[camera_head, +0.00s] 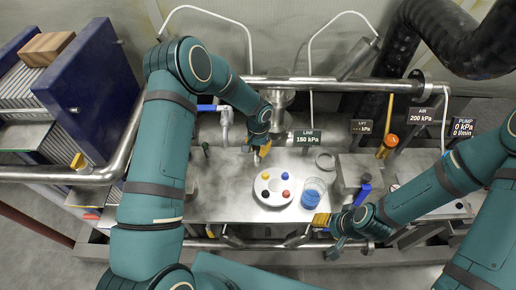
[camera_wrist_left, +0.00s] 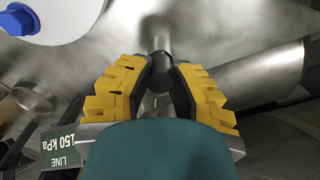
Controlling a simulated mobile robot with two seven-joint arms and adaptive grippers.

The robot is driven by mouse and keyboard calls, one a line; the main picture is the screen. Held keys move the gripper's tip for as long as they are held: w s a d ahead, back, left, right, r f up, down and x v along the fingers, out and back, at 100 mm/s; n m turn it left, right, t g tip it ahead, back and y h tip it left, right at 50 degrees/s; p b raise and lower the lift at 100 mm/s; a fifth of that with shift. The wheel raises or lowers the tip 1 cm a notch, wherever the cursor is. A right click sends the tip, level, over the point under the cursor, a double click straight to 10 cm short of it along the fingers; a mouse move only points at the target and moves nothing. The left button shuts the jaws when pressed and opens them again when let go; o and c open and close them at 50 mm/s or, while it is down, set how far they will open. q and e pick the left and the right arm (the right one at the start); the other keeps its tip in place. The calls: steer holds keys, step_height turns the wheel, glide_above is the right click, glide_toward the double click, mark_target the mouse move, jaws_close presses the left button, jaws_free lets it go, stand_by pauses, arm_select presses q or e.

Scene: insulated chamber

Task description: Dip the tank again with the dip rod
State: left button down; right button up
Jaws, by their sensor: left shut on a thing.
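My left gripper (camera_head: 261,153) is over the metal bench, at the back left of a round white plate. In the left wrist view its yellow fingers (camera_wrist_left: 160,68) are closed on a dark grey cylindrical piece (camera_wrist_left: 160,38). I cannot tell whether this is the dip rod; its full length is hidden. A thin yellow rod (camera_head: 389,108) stands above an orange knob (camera_head: 390,141) at the back right. I cannot make out the tank's opening for certain. My right gripper (camera_head: 322,220) is low at the bench's front edge, right of centre; its jaw gap is unclear.
The white plate (camera_head: 264,199) carries several coloured knobs. A glass of blue liquid (camera_head: 314,193) stands beside it. A metal pipe (camera_head: 340,84) crosses behind, with a "LINE 150 kPa" sign (camera_head: 307,137). Bare bench (camera_head: 222,190) shows left of the plate.

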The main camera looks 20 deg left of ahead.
arm_select(q)
step_height(320, 180, up, 9)
steer(key=p, duration=0.2)
steer(key=shift+r+p, duration=0.2)
steer(key=shift+p, duration=0.15)
steer(key=c, duration=0.8)
jaws_free()
step_height(320, 180, up, 12)
glide_above(258, 148)
steer(key=shift+s, duration=0.1)
steer(key=shift+f, duration=0.1)
